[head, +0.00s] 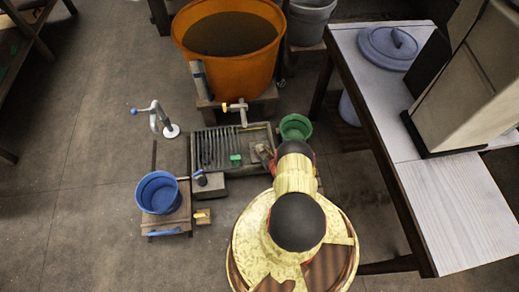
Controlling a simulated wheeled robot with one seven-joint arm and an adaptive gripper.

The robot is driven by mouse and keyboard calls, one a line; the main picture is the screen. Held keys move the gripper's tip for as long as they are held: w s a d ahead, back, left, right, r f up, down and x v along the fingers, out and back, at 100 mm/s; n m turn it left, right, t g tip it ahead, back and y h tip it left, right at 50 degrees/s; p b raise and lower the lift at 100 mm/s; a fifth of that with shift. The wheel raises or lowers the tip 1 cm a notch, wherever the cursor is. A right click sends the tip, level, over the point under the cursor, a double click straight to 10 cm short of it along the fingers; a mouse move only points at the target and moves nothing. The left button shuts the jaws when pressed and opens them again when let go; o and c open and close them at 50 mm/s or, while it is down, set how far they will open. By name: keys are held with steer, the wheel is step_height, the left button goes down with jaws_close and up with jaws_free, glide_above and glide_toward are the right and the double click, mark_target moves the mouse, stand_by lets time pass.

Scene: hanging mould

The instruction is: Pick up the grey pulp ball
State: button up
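I cannot clearly make out the grey pulp ball in the head view. My yellow and black arm reaches up from the bottom and ends over the right side of a grey slatted tray (202,168). My gripper (264,157) is small and dark there, largely hidden by the arm. Its fingers are too small to tell open from shut, and I see no ball in it. A small green block (235,158) lies on the tray to the left of my gripper.
An orange tub (262,82) of dark liquid stands behind the tray, its tap above it. A green bowl (296,133) is close at the right. A blue bucket (158,194) stands front left. A white-topped table (458,210) bounds the right.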

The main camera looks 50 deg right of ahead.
steer(key=c, duration=0.6)
steer(key=shift+c, duration=0.5)
